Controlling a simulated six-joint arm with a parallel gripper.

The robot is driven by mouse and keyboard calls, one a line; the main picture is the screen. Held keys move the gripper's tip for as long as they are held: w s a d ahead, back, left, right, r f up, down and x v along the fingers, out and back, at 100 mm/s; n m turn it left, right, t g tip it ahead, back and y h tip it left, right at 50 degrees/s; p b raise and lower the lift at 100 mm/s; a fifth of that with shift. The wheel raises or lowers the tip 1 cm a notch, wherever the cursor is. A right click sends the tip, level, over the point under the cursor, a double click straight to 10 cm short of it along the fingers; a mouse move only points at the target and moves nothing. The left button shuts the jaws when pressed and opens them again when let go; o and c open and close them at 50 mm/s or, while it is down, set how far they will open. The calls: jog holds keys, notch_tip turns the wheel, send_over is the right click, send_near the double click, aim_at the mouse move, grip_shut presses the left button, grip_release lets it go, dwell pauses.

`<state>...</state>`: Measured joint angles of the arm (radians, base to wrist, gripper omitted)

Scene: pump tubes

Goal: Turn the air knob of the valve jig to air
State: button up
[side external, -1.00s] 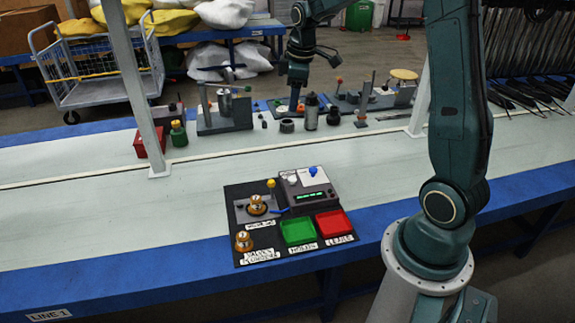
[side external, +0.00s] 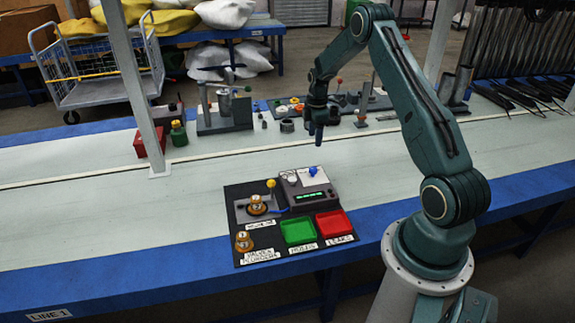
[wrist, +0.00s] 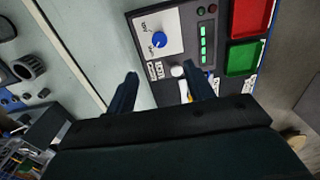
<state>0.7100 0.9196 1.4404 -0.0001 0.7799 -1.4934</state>
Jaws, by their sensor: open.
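The valve jig (side external: 240,216) is a dark board on the white bench, with a grey control box (side external: 309,192) at its back right. A blue knob (side external: 313,171) sits on a white plate on the box; in the wrist view the blue knob (wrist: 159,40) has small markings around it that I cannot read for sure. A white knob (side external: 292,179) is beside it, also seen in the wrist view (wrist: 178,71). My gripper (side external: 318,138) is above and behind the box, pointing down. In the wrist view its fingers (wrist: 164,80) are apart and empty, touching neither knob.
The jig carries a green tray (side external: 298,231), a red tray (side external: 334,224), a yellow-topped lever (side external: 271,184) and brass valves (side external: 243,241). A row of fixtures stands behind, with a white post (side external: 143,90) at left. The bench right of the jig is clear.

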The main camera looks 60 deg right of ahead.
aim_at(313, 169)
jog(key=shift+d+f, duration=0.1)
jog(key=shift+f, duration=0.2)
notch_tip(313, 169, down, 13)
jog(key=shift+f, duration=0.2)
dwell(0.6)
jog(key=c, duration=1)
